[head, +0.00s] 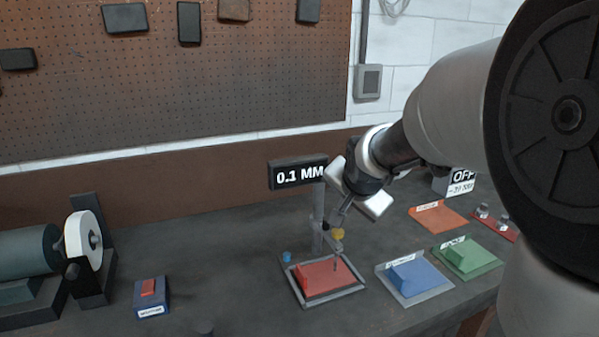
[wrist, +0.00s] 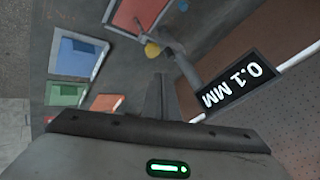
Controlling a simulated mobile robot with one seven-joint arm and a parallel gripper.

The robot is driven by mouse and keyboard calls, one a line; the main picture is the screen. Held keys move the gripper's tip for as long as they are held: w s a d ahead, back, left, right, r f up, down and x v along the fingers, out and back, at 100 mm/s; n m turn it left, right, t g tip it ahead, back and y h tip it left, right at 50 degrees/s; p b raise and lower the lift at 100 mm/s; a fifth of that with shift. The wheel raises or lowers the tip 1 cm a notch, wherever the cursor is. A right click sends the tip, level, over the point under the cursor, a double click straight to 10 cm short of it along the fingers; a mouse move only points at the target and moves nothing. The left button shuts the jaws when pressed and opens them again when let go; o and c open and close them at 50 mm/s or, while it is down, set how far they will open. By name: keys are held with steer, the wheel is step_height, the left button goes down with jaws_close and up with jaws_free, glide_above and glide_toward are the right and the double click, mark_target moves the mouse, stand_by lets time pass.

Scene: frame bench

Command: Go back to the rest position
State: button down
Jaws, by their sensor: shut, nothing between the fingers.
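My gripper (head: 340,216) hangs above the bench, in front of the gauge post and just right of the display reading "0.1 MM" (head: 298,175). Its fingers are together and hold nothing. In the wrist view the closed fingers (wrist: 159,98) point toward the bench, with the display to their right. A red block (head: 322,275) lies in a grey-rimmed tray under the gauge, below my gripper and apart from it. The rest position itself is not marked in either view.
A blue block (head: 410,277) and a green block (head: 470,254) sit on matching trays to the right. A grinder (head: 85,245) and a small red-topped switch box (head: 151,296) are left. Bench between is mostly clear.

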steer(key=s+r+n+g+p, duration=0.1)
steer(key=s+r+n, duration=0.1)
steer(key=s, duration=0.7)
steer(key=s+r+n+p, duration=0.1)
steer(key=s+n, duration=0.3)
steer(key=s, duration=0.6)
steer(key=s+r+n+g+p, duration=0.1)
steer(key=s+r+n+p, duration=0.1)
steer(key=s, duration=0.7)
steer(key=shift+s+r+n+g, duration=0.25)
steer(key=shift+r+n, duration=0.35)
steer(key=shift+r, duration=0.35)
steer(key=shift+a, duration=0.1)
